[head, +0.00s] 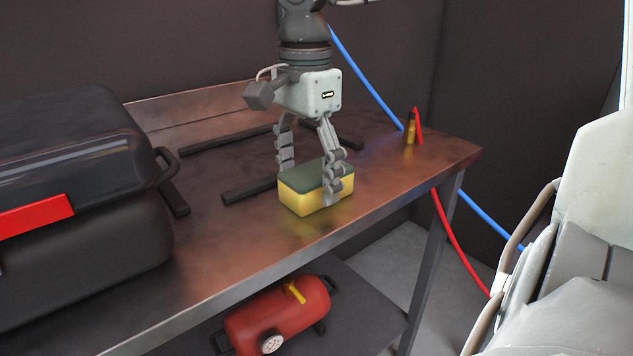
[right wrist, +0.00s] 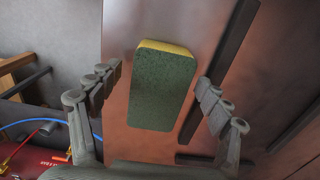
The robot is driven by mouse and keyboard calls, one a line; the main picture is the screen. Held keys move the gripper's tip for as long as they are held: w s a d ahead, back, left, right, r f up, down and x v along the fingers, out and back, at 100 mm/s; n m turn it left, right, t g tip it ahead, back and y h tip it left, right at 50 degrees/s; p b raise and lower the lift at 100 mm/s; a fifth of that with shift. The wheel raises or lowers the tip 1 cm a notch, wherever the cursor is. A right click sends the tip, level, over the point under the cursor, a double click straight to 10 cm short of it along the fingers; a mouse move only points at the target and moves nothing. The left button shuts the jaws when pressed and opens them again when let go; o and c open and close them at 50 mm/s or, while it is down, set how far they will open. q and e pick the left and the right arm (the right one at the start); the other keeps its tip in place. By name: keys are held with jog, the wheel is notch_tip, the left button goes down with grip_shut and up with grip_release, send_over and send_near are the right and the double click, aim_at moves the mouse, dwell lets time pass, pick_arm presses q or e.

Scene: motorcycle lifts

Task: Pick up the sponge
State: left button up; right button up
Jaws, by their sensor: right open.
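The sponge (head: 303,199) is a yellow block with a dark green top. It lies flat on the metal workbench (head: 235,245). In the right wrist view the sponge (right wrist: 163,88) shows its green face between the two fingers. My right gripper (head: 312,180) points down over the sponge, its fingers on either side of it. The right gripper (right wrist: 163,92) is open, and in the right wrist view gaps show between each finger and the sponge. In the head view one finger overlaps the sponge's right end. My left gripper is not in view.
A large black case (head: 85,190) with a red strip takes up the bench's left side. Dark bars (head: 250,190) lie behind the sponge. A small yellow and red item (head: 411,130) stands near the far right corner. A red tank (head: 280,318) sits on the shelf below.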

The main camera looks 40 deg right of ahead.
aim_at(306, 174)
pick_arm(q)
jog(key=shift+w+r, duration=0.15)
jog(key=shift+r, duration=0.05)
pick_arm(e)
jog(key=c, duration=0.9)
jog(key=shift+r, duration=0.1)
notch_tip(306, 174, up, 4)
jog(key=shift+w+f, duration=0.1)
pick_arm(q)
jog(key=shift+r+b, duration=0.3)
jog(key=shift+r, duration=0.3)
pick_arm(e)
jog(key=a+r, duration=0.2)
jog(key=a, duration=0.2)
jog(key=a+r, duration=0.2)
jog(key=a, duration=0.1)
jog(key=a+r, duration=0.3)
jog(key=a, duration=0.1)
jog(key=shift+a, duration=0.35)
jog(key=shift+o, duration=0.3)
jog(key=shift+c, duration=1.4)
